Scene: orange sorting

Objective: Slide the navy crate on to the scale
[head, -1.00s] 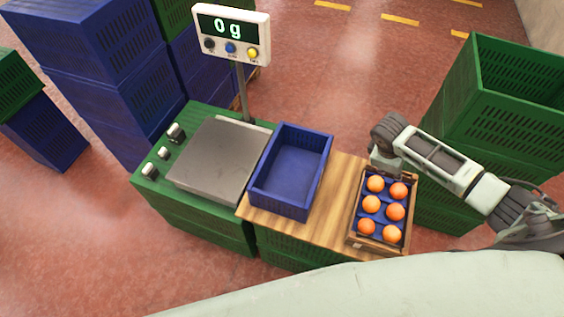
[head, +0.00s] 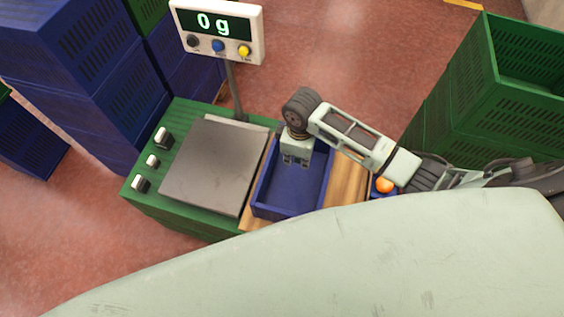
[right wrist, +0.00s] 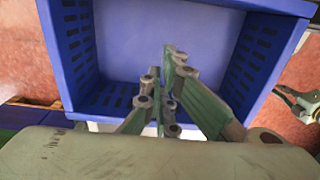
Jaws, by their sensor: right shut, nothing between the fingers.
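The navy crate (head: 262,200) sits empty on the wooden board, right beside the scale. The scale's metal plate (head: 214,165) is bare, and its display (head: 217,22) reads 0 g. My right gripper (head: 297,162) is over the crate, toward its far side, with its fingers shut and nothing between them. In the right wrist view the shut fingers (right wrist: 165,90) point into the crate (right wrist: 75,45), whose walls and floor surround them. I cannot tell whether the fingertips touch the crate. My left gripper is not in view.
An orange (head: 384,184) shows to the right, partly behind my arm. Green crates (head: 480,100) stand at the right and navy crates (head: 110,95) at the left. The wooden board (head: 348,180) is partly hidden by my own body.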

